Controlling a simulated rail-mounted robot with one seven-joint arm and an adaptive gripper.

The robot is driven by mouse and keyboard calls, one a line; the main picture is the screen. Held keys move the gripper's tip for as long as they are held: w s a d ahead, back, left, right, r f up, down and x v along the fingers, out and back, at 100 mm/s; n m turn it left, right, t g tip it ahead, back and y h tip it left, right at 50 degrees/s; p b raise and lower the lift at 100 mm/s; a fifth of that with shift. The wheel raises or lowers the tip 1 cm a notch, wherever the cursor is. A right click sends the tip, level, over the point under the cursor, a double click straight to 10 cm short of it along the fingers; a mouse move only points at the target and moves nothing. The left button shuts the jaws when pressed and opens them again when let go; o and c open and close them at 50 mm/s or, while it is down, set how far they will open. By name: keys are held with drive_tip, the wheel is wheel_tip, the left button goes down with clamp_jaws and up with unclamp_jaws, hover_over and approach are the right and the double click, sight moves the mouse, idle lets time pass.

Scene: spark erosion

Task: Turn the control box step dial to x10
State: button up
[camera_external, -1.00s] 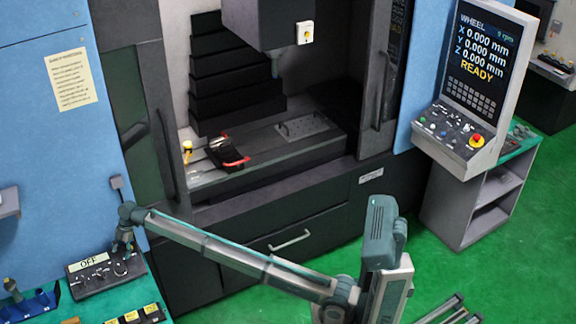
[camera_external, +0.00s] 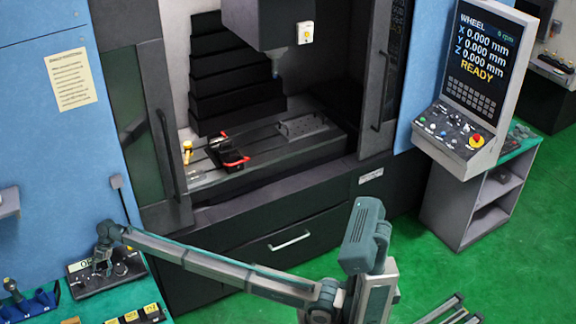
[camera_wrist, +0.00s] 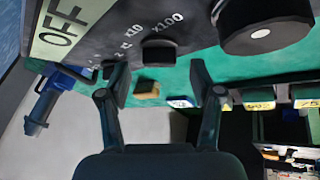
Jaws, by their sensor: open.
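The dark control box (camera_external: 128,279) sits on the teal-green bench at the lower left of the external view; its display partly shows behind my gripper. In the wrist view its display (camera_wrist: 65,28) reads OFF. The black step dial (camera_wrist: 158,52) has x1, x10 and x100 printed around it; I cannot tell which mark it points to. My gripper (camera_wrist: 160,80) is open, pointing down at the box, with a finger toward each side of the dial and nothing visibly held.
A large black handwheel (camera_wrist: 268,28) is right of the dial. A smaller dark knob (camera_wrist: 110,68) is partly hidden behind my left finger.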

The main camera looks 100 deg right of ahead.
sight(101, 276)
drive_tip(key=shift+x, duration=1.05)
drive_tip(key=c, duration=1.1)
drive_tip(key=shift+c, duration=0.2)
